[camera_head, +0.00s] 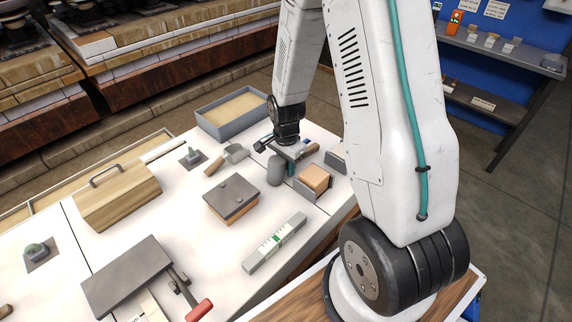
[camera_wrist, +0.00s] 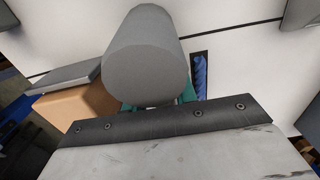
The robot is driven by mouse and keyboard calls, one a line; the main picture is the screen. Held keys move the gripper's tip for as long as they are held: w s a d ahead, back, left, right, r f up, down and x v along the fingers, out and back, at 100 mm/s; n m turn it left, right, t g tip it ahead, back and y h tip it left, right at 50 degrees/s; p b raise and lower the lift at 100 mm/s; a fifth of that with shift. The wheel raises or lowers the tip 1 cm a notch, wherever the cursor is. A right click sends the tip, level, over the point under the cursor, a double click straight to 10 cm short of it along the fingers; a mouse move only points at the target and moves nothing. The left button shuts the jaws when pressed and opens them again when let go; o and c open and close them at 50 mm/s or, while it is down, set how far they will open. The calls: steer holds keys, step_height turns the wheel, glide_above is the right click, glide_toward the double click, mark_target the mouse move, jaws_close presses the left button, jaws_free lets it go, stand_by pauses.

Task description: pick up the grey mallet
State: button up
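A plain grey cylinder (camera_head: 276,169), shaped like a mallet head, stands upright beside my gripper (camera_head: 291,168) over the white table. In the wrist view the same grey cylinder (camera_wrist: 147,65) fills the upper middle and covers much of my teal fingers (camera_wrist: 160,101). A brown, handle-like piece (camera_head: 309,150) shows on the far side of my gripper; I cannot tell whether it joins the cylinder. Whether the fingers are closed on a handle is hidden. Another grey-headed mallet (camera_head: 235,153) with a wooden handle lies on the table, left of my gripper and apart from it.
An orange block in a grey bracket (camera_head: 314,179) is close to the right of my gripper. A grey plate on a wooden block (camera_head: 231,198) lies nearer the front. A grey tray (camera_head: 233,116) stands behind. A red-handled hammer (camera_head: 198,309) lies at the front.

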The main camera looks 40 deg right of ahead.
jaws_close()
steer(key=shift+r, duration=0.1)
step_height(320, 180, up, 10)
steer(key=shift+f, duration=0.1)
steer(key=shift+c, duration=2.2)
jaws_free()
steer(key=o, duration=0.3)
jaws_close()
steer(key=shift+a, duration=0.1)
